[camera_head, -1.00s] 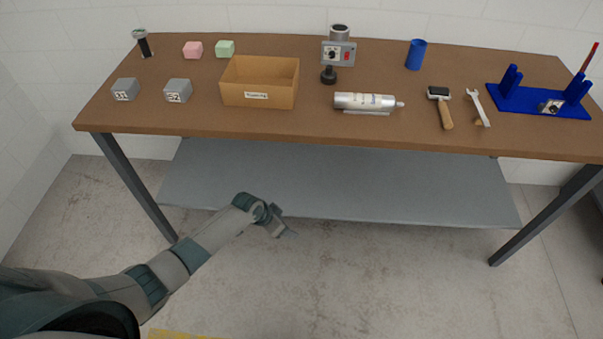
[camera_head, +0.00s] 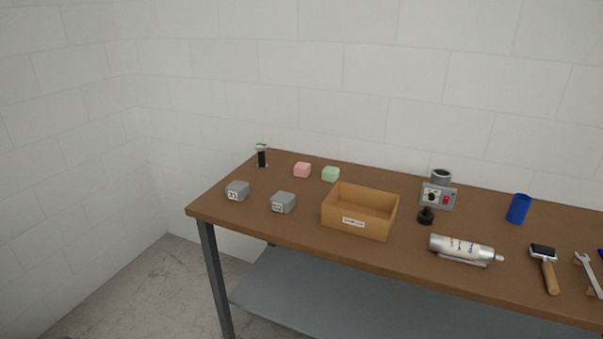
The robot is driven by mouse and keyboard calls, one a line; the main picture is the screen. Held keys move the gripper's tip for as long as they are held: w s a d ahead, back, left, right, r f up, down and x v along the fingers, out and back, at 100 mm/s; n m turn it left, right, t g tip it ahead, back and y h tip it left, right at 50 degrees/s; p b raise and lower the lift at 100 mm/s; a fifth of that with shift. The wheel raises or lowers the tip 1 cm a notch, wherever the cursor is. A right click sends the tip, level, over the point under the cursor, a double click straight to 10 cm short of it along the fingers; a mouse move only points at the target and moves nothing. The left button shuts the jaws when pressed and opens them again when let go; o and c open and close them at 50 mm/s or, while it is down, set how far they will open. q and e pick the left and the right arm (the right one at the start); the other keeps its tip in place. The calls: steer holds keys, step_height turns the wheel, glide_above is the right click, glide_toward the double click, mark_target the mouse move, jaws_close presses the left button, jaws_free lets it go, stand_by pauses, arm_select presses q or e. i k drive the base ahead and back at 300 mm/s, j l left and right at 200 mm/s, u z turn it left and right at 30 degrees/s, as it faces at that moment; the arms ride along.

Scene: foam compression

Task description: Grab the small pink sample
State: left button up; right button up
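The small pink sample (camera_head: 302,170) is a pink block on the brown table, near its back edge and towards the left end. A light green block (camera_head: 331,174) sits just to its right, with a small gap between them.

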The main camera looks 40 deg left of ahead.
mark_target(303, 170)
steer(key=u, duration=0.5)
steer(key=i+l+u, duration=0.15)
steer(key=u, duration=0.2)
steer(key=i+l+u, duration=0.2)
steer(key=u, duration=0.15)
steer(key=i+l+u, duration=0.1)
steer(key=l+u, duration=0.15)
steer(key=u, duration=0.15)
steer(key=i+l, duration=0.15)
steer(key=l, duration=0.25)
steer(key=i+l+u, duration=0.15)
steer(key=l, duration=0.2)
steer(key=i+l, duration=0.1)
steer(key=l, duration=0.3)
steer(key=i+l+u, duration=0.15)
steer(key=l, duration=0.25)
steer(key=z, duration=0.45)
steer(key=j+z, duration=0.8)
steer(key=j, duration=0.15)
steer(key=j+z, duration=0.1)
steer(key=j, duration=0.35)
steer(key=k+j, duration=0.1)
steer(key=j, duration=0.3)
steer(key=k+j+z, duration=0.15)
steer(key=j, duration=0.7)
steer(key=k+j+z, duration=0.15)
steer(key=j, duration=0.25)
